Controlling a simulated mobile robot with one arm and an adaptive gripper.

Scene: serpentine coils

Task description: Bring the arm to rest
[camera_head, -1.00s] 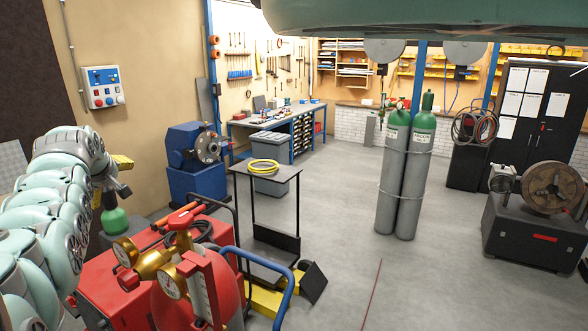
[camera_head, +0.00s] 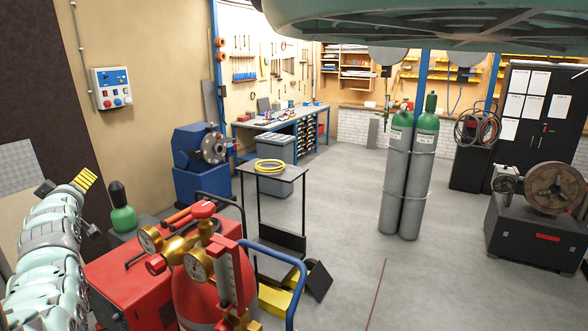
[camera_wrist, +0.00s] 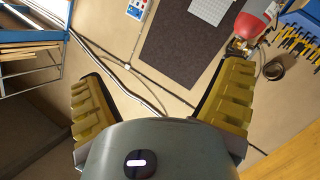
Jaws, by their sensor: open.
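My arm (camera_head: 48,250), pale green with grey joints, stands at the left edge of the head view. My gripper (camera_head: 82,181) shows there as a small yellow-padded end, partly seen, in front of the dark wall panel. In the wrist view my gripper (camera_wrist: 162,78) has its two ridged yellow fingers spread wide apart. Nothing is between them, only the wall in the background. The lower part of the arm is cut off by the frame.
A control box (camera_head: 113,88) hangs on the wall. A small black table (camera_head: 285,174), gas cylinders (camera_head: 422,170) and open grey floor lie farther right.

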